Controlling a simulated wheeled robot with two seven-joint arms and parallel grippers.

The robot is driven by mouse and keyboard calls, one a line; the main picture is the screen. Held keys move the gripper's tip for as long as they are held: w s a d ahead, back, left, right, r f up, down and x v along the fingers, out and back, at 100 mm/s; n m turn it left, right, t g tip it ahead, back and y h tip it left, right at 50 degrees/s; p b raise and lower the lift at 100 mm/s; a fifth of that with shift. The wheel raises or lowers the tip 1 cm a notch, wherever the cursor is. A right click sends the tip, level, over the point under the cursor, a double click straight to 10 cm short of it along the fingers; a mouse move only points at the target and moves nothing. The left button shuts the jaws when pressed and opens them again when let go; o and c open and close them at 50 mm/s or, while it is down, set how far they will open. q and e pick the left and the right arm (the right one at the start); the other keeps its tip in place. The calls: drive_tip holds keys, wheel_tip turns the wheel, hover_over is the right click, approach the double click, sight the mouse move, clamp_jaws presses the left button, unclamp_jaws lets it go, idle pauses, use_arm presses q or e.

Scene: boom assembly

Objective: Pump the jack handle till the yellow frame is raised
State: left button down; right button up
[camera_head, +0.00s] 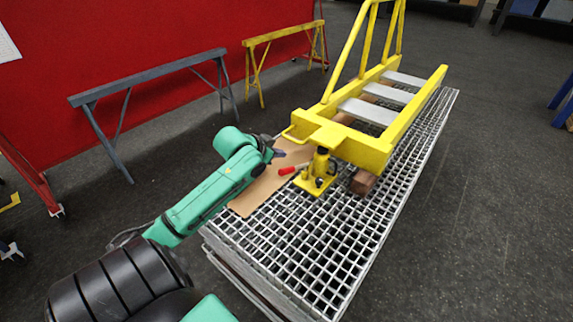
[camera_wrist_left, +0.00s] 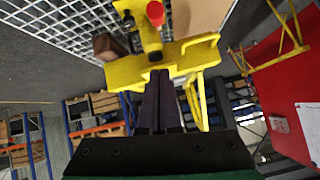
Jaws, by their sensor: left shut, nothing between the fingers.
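The yellow frame (camera_head: 363,149) lies over the metal grating, and its near end is above the yellow jack (camera_head: 318,176). The jack stands upright on the grating. Its handle has a red grip (camera_head: 287,171) that points left, toward my left gripper. My left gripper (camera_head: 282,154) is shut and empty, just beside and apart from the red grip in the head view. In the left wrist view the shut fingers (camera_wrist_left: 159,76) point at the yellow frame (camera_wrist_left: 200,52), with the red grip (camera_wrist_left: 155,12) beyond them at the top. My right gripper is not in view.
The stacked grating (camera_head: 330,262) has a brown cardboard sheet (camera_head: 254,193) and a wooden block (camera_head: 364,183) on it. A grey sawhorse (camera_head: 150,76) and a yellow sawhorse (camera_head: 283,36) stand by the red wall.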

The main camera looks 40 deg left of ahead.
sight(286, 170)
use_arm(q)
drive_tip(key=w+f, duration=0.1)
drive_tip(key=f, duration=0.1)
drive_tip(key=w+f, duration=0.2)
drive_tip(key=f, duration=0.1)
drive_tip(key=w+a+f, duration=0.1)
drive_tip(key=w+f, duration=0.1)
drive_tip(key=f, duration=0.1)
drive_tip(key=shift+a+f, duration=0.1)
drive_tip(key=shift+s+f, duration=0.15)
drive_tip(key=shift+s, duration=0.1)
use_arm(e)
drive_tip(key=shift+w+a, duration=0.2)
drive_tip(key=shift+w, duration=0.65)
use_arm(q)
drive_tip(key=shift+w+f, duration=0.1)
